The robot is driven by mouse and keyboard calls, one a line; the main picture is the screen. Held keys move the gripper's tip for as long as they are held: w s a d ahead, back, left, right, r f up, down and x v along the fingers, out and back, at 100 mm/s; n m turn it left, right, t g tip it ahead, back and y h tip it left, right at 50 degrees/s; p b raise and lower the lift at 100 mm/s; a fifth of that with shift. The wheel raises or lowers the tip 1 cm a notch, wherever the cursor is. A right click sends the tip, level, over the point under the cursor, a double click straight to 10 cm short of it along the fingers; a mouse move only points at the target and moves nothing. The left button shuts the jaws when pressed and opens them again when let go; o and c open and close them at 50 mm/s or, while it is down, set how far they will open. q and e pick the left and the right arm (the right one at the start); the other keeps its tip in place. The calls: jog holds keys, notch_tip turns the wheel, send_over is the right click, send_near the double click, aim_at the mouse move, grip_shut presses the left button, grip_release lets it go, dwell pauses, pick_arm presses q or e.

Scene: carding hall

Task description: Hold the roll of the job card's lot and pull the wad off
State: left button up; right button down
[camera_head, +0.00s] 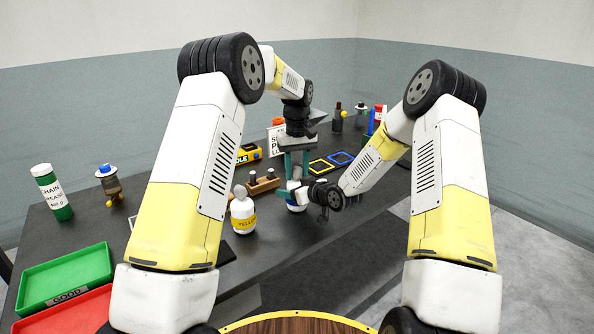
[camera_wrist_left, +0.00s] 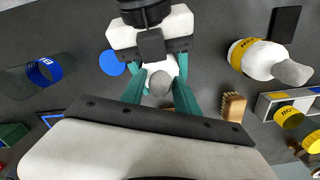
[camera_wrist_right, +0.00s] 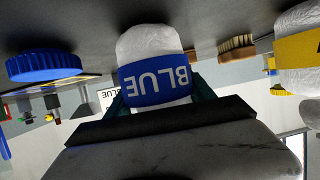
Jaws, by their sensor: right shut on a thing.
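The blue-labelled roll (camera_head: 295,207) stands at the table's middle. It is white with a blue band reading BLUE in the right wrist view (camera_wrist_right: 158,82). My right gripper (camera_head: 293,196) is shut on this roll from the side. A grey wad (camera_wrist_left: 160,83) sits at its top in the left wrist view. My left gripper (camera_wrist_left: 160,95) points down from above, its teal fingers apart on either side of the wad; I see no clear contact. A small card reading BLUE (camera_wrist_right: 108,97) shows behind in the right wrist view. A yellow-labelled roll (camera_head: 243,220) with a grey wad stands to the left.
Yellow (camera_head: 321,166) and blue (camera_head: 342,158) square outlines mark the table beyond. A green tray (camera_head: 65,277) and red tray (camera_head: 68,314) are at front left. A white-and-green bottle (camera_head: 52,191) stands at far left.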

aim_at(297, 167)
pick_arm(q)
grip_shut()
jog(key=shift+r, duration=0.25)
dwell(0.5)
jog(key=shift+r, duration=0.9)
jog(key=shift+r, duration=2)
pick_arm(e)
jog(key=shift+c, duration=1.4)
grip_release()
